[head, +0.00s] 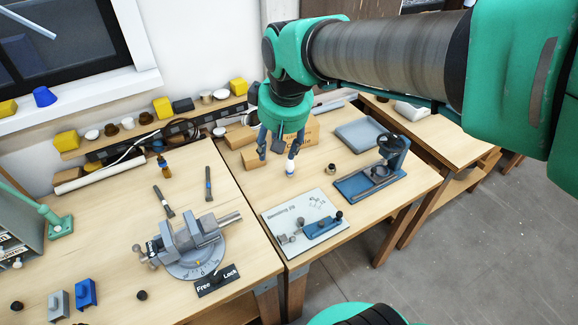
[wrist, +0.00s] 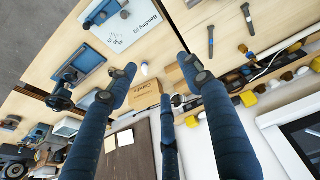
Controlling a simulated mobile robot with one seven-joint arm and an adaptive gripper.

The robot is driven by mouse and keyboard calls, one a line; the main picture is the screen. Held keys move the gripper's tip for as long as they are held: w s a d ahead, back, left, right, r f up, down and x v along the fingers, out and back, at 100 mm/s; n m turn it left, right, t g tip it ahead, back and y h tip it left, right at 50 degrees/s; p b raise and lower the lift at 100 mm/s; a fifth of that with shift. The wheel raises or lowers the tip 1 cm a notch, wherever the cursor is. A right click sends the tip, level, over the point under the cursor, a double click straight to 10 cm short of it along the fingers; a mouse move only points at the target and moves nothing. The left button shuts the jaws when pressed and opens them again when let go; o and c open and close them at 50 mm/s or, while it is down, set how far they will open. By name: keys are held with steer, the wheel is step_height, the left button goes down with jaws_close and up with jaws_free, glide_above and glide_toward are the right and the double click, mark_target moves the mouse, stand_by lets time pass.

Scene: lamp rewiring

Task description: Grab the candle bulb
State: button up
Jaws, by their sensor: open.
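A small white bulb, which looks like the candle bulb (head: 290,169), stands on the wooden bench below my gripper (head: 277,155). It also shows in the wrist view (wrist: 144,69), close to the tip of the left finger. My gripper (wrist: 157,66) is open and empty, with its fingers pointing down at the bench. In the head view one finger is in line with the bulb's top and partly hides it. I cannot tell whether they touch. A cardboard box (wrist: 146,95) with printed lettering lies behind the bulb.
A printed board with a blue fixture (head: 300,222) lies in front of the bulb. A blue stand (head: 362,188) and a grey pad (head: 362,134) are to the right. A vise (head: 190,245) and two tools are on the left bench. Bench around the bulb is clear in front.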

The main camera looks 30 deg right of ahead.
steer(key=w+d+f+g, duration=0.1)
steer(key=w+d+f, duration=0.25)
steer(key=w, duration=0.45)
steer(key=n+g+p, duration=0.3)
glide_above(290, 167)
steer(key=w, duration=0.1)
step_height(290, 167, down, 19)
steer(key=shift+w+d+f, duration=0.1)
steer(key=shift+d+f, duration=0.2)
steer(key=shift+f, duration=0.15)
step_height(290, 167, down, 8)
steer(key=shift+r+b, duration=0.15)
steer(key=shift+b, duration=0.35)
steer(key=shift+f, duration=0.4)
steer(key=shift+f, duration=0.15)
